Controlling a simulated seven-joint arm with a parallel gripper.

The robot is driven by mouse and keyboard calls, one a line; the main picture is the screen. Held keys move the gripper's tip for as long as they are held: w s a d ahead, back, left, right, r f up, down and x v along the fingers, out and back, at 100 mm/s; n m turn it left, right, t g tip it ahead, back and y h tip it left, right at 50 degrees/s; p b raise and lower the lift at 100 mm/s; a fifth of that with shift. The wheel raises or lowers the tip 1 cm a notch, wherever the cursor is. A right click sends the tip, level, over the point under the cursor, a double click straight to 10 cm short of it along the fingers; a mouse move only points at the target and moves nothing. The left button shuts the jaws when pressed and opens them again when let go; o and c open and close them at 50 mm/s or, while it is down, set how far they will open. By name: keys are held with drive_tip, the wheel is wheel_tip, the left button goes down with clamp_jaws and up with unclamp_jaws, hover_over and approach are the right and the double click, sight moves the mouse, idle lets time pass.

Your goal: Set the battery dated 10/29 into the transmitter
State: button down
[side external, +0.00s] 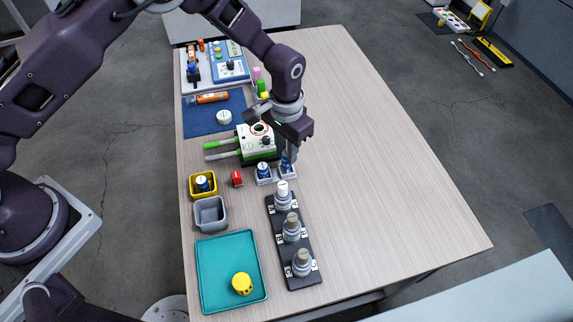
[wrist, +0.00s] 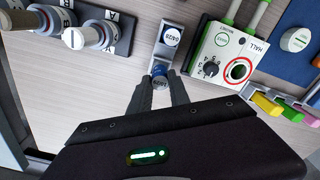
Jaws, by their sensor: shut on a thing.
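A white and green box marked HALL, which looks like the transmitter (side external: 256,146), stands on the table, with a red-ringed round opening on top; it also shows in the wrist view (wrist: 224,58). Two blue batteries with white tops are beside it at small pale holders. One battery (side external: 263,169) stands left of my gripper; its label in the wrist view (wrist: 172,37) is too small to read surely. My gripper (side external: 288,167) is shut on the other battery (wrist: 160,83), at or just above its holder. The fingers partly hide this battery, and I cannot read its date.
A black rack (side external: 286,250) with several grey knobbed pieces stands in front. A yellow bin (side external: 192,192) holding a blue battery, a grey bin (side external: 211,226) and a teal tray (side external: 211,270) line the left side. The table's right side is clear.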

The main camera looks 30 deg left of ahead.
drive_tip(key=shift+r, duration=1.25)
drive_tip(key=w+a+r, duration=0.2)
drive_tip(key=w+a, duration=0.1)
drive_tip(key=a, duration=0.3)
drive_tip(key=w+a+r, duration=0.2)
drive_tip(key=w+a, duration=0.1)
drive_tip(key=a, duration=0.3)
drive_tip(key=shift+f, duration=2.2)
drive_tip(key=shift+a+f, duration=0.1)
drive_tip(key=shift+f, duration=0.1)
drive_tip(key=shift+f, duration=0.4)
drive_tip(key=shift+f, duration=0.2)
drive_tip(key=shift+f, duration=0.4)
